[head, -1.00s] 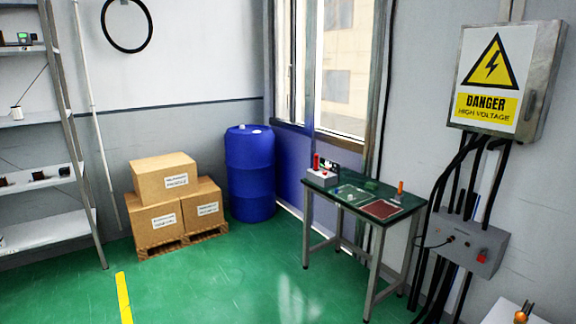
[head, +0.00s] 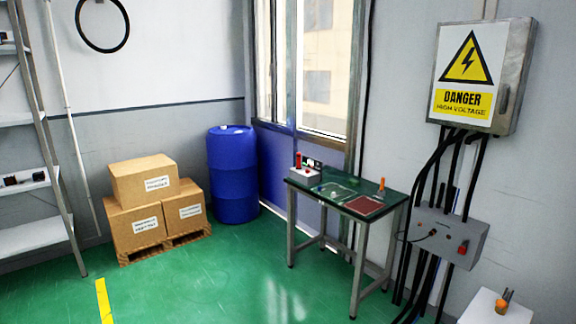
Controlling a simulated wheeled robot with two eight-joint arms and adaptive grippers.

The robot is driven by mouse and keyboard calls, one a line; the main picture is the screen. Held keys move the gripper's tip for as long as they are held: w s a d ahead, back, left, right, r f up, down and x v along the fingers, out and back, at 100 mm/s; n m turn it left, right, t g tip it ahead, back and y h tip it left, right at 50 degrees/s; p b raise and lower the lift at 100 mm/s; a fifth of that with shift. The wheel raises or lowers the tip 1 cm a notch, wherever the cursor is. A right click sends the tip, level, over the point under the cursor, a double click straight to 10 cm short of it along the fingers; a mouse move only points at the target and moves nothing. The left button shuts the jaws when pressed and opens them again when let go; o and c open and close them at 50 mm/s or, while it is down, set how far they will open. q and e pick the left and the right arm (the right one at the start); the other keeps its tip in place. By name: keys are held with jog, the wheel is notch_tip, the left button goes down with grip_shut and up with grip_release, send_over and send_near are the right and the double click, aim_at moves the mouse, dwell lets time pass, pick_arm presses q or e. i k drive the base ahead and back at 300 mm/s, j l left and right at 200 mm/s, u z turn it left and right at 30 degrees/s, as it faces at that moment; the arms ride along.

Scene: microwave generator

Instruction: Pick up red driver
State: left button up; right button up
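I cannot make out for certain which thing is the red driver. A small upright red object (head: 298,160) stands at the left back of the green-topped work table (head: 330,188), by a white box. A small upright orange object (head: 382,184) stands at that table's right back. Another small orange object (head: 502,302) with a dark thin part lies on a white surface (head: 484,308) at the bottom right. All are too small to identify. Neither of my grippers is in view.
A blue barrel (head: 233,176) and cardboard boxes (head: 143,181) on a pallet stand along the back wall. A metal shelf (head: 30,235) is at the left. A high-voltage cabinet (head: 482,75) with cables and a grey control box (head: 447,233) is at the right. The green floor between is clear.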

aim_at(299, 156)
jog(key=i+j+u, duration=0.1)
jog(key=i+u, duration=0.4)
jog(key=i, duration=3)
jog(key=i+z, duration=0.3)
jog(key=i, duration=0.15)
jog(key=i+j+z, duration=0.3)
jog(key=i, duration=0.15)
jog(key=l, duration=0.1)
